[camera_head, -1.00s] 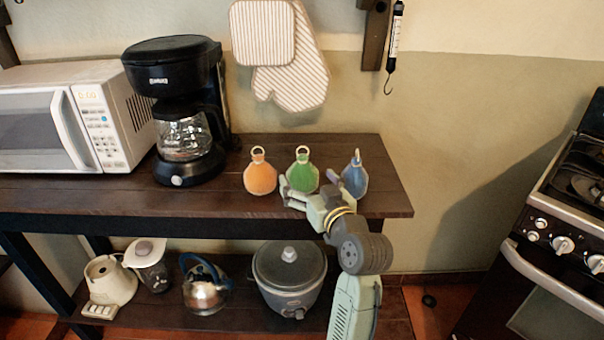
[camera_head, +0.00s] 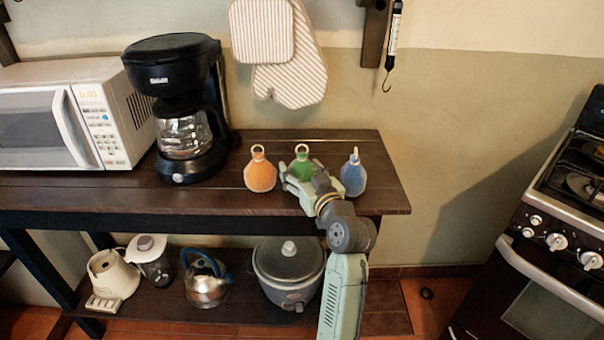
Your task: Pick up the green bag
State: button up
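The green bag (camera_head: 302,166) stands on the wooden shelf top between two other bags. Its ring and upper part show, while its lower part is hidden behind my gripper. My gripper (camera_head: 292,171) is at the front of the green bag, reaching in from the lower right. One finger shows at the bag's left side and another part near its upper front. I cannot tell whether the fingers touch the bag or how far apart they are.
An orange bag (camera_head: 260,174) stands close on the left and a blue bag (camera_head: 353,175) close on the right. A coffee maker (camera_head: 181,110) and a microwave (camera_head: 72,116) stand further left. The shelf top (camera_head: 392,192) is bare at its right end. A stove (camera_head: 560,240) stands at the far right.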

jog(key=c, duration=0.7)
notch_tip(320, 180, up, 10)
jog(key=shift+r+b, duration=0.1)
jog(key=shift+b, duration=0.65)
